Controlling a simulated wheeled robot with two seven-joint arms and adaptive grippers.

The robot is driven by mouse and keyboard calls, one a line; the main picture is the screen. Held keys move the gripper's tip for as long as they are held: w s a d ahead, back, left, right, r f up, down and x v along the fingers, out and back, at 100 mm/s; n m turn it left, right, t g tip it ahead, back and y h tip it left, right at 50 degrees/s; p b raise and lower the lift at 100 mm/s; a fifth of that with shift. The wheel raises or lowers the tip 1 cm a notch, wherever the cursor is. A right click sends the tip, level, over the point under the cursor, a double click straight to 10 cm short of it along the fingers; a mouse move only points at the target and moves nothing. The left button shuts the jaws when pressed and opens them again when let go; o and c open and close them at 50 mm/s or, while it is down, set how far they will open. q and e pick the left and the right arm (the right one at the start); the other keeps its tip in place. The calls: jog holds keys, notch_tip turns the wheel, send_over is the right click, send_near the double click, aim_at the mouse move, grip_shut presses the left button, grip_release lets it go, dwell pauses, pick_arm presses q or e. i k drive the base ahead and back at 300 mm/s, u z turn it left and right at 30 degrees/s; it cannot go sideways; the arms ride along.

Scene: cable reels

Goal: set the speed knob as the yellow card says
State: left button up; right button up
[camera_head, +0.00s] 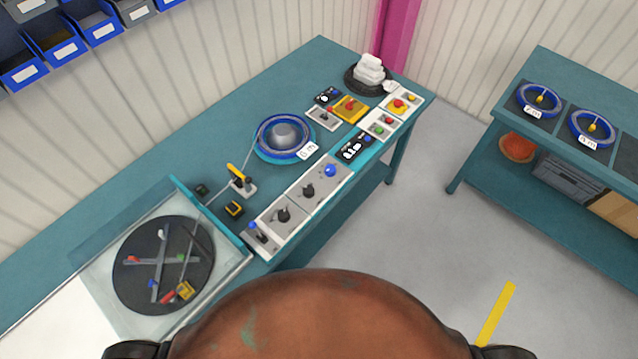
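A row of grey control panels runs along the front edge of the teal bench. One panel has a black knob (284,214), and the panel to its right has another black knob (308,191) with a blue button (330,170) beside it. I cannot tell which knob is the speed knob, and their markings are too small to read. I cannot make out a yellow card with certainty; a small yellow square piece (185,292) lies on the dark turntable, its marks unreadable. Neither of my grippers is in view.
The teal bench (140,165) carries a blue reel (284,135), a dark display (354,148), a yellow box with a red button (350,109) and a dark turntable (150,250) behind a clear guard. A second bench with blue reels (540,100) stands right, across open floor.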

aim_at(308, 191)
jog(key=u, duration=0.25)
jog(key=k, duration=0.7)
jog(key=u, duration=0.65)
jog(key=k, duration=0.45)
jog(key=z, duration=0.85)
jog(key=i, duration=1.4)
jog(key=u, duration=0.4)
